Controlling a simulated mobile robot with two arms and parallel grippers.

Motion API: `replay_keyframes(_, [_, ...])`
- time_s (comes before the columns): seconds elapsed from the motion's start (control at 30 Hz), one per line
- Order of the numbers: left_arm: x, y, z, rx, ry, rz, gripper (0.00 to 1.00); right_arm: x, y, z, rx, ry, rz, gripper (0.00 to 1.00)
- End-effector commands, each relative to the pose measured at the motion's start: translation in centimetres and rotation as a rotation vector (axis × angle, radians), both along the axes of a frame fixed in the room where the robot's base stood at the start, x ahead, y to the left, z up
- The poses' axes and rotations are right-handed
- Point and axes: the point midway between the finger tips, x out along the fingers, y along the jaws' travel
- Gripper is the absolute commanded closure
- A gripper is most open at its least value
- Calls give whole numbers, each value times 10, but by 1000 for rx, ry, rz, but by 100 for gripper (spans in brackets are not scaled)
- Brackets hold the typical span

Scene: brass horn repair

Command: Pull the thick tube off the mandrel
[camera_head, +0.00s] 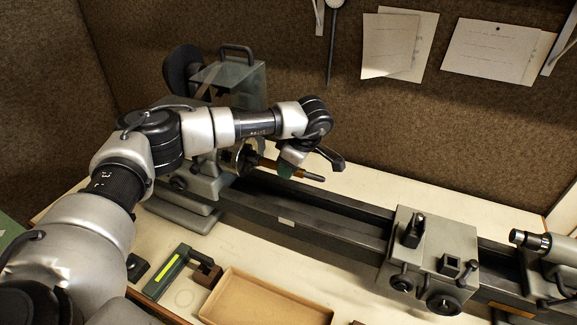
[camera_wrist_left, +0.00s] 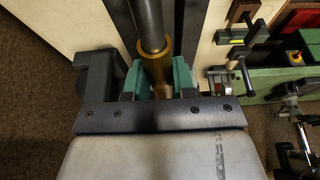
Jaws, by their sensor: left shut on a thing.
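The thick tube is a brass-coloured sleeve (camera_wrist_left: 157,66) between the green pads of my left gripper (camera_wrist_left: 158,80). The mandrel shows as a grey rod (camera_wrist_left: 147,22) coming out of the tube's end in the left wrist view. In the head view my left gripper (camera_head: 288,170) is shut on the tube at the lathe's headstock end. There a bit of the brass tube (camera_head: 267,163) shows left of the fingers, and the dark mandrel (camera_head: 304,175) sticks out to the right. The hand hides much of the tube. My right gripper is not in view.
The lathe bed (camera_head: 310,214) runs right to a carriage (camera_head: 430,250) and the tailstock (camera_head: 550,245). An empty cardboard tray (camera_head: 265,300) and a green tool (camera_head: 168,272) lie in front. Papers hang on the brown wall behind.

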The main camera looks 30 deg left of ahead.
Motion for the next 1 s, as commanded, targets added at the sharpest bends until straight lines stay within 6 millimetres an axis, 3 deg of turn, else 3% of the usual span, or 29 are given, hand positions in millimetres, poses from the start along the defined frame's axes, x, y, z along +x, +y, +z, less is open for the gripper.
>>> replay_keyframes(1.0, [3,-46,0,-1,0,-1,100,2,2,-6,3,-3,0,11])
